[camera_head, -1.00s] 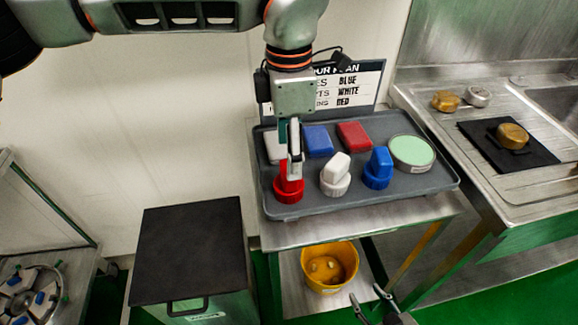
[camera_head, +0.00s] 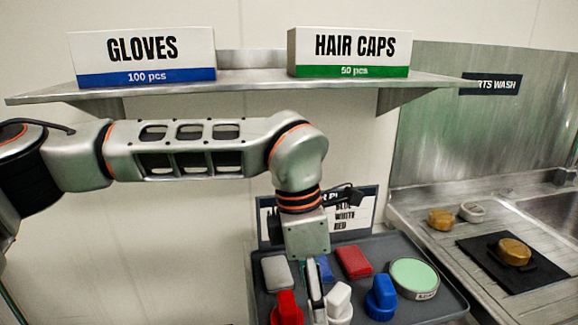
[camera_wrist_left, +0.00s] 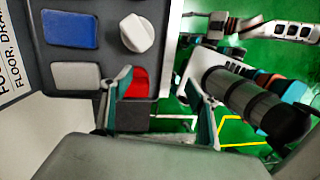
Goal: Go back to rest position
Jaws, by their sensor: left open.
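My left gripper (camera_head: 314,290) hangs fingers-down over the grey tray (camera_head: 462,297), just right of the red knobbed tool (camera_head: 287,308) in the head view. In the left wrist view its two fingers (camera_wrist_left: 162,105) are spread apart with nothing held between them. The red tool (camera_wrist_left: 139,82) shows partly behind one finger there; I cannot tell whether they touch. My right gripper is outside the head view. Part of my right arm seems to show at the top right of the left wrist view, too small to read its jaws.
White (camera_head: 339,300) and blue (camera_head: 381,298) tools, a green-topped round dish (camera_head: 413,276) and grey (camera_head: 276,271), blue and red (camera_head: 354,261) blocks occupy the tray. A sign (camera_head: 350,215) stands behind. A shelf (camera_head: 250,82) with glove (camera_head: 143,57) and hair-cap (camera_head: 348,52) boxes spans above.

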